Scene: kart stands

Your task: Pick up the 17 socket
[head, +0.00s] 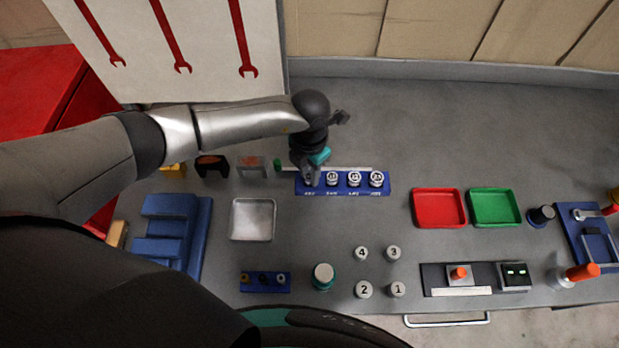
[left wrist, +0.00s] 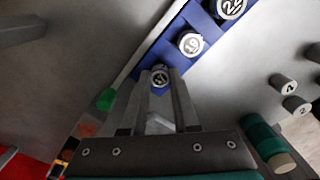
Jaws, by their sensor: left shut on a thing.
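The blue socket rail (head: 386,190) lies on the grey bench with a row of silver sockets in it. The 17 socket (left wrist: 160,76) is at the near end of the row in the left wrist view, which is the left end in the head view. My left gripper (head: 311,179) points down over that end. In the left wrist view its fingers (left wrist: 160,84) are shut on the 17 socket, one on each side. The socket appears to be still in its place in the rail. My gripper mostly hides it in the head view. My right gripper is not in view.
The neighbouring socket (head: 332,179) stands close on the right. A silver tray (head: 253,219) is in front to the left. Red (head: 438,208) and green (head: 495,207) trays are to the right. Numbered pegs (head: 362,253) stand in front.

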